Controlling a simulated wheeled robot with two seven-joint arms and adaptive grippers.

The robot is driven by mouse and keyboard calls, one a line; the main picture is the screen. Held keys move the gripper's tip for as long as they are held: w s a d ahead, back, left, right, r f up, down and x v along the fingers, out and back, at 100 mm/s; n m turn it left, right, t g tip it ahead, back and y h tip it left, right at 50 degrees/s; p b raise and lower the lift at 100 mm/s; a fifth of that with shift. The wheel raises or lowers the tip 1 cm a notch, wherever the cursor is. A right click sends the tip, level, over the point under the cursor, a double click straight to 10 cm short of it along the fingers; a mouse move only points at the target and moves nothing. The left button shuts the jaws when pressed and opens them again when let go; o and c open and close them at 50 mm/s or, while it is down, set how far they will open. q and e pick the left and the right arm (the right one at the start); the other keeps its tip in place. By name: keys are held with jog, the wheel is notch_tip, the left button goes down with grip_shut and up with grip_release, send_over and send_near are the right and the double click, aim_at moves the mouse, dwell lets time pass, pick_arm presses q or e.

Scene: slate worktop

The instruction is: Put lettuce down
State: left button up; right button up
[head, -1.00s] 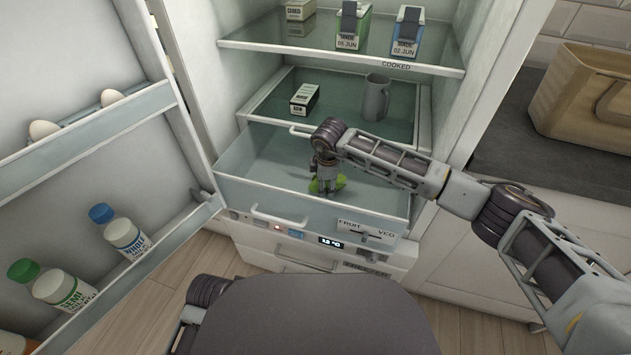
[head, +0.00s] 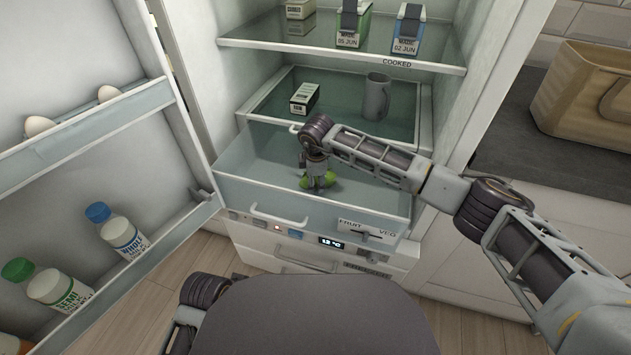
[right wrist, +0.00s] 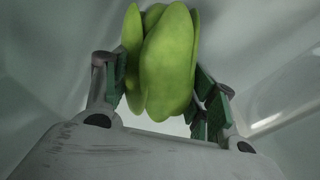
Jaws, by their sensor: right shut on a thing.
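The lettuce is a bright green leafy head (right wrist: 165,62) between the green-padded fingers of my right gripper (right wrist: 165,90) in the right wrist view. My right gripper (head: 317,182) is shut on it, inside the open clear drawer (head: 375,197) at the bottom of the fridge. In the head view only small green parts of the lettuce (head: 331,178) show beside and behind the fingers. I cannot tell whether the lettuce touches the drawer floor. My left gripper is not in view.
The open fridge door (head: 80,155) stands at the left, with bottles and eggs in its racks. Just above the drawer, a glass shelf holds a small carton (head: 304,98) and a grey mug (head: 376,97). The drawer looks otherwise empty.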

jog(key=shift+f, duration=0.35)
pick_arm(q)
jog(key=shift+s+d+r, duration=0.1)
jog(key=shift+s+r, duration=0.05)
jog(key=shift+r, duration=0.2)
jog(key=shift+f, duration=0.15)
pick_arm(e)
jog(key=shift+f, duration=0.1)
jog(key=o, duration=1.1)
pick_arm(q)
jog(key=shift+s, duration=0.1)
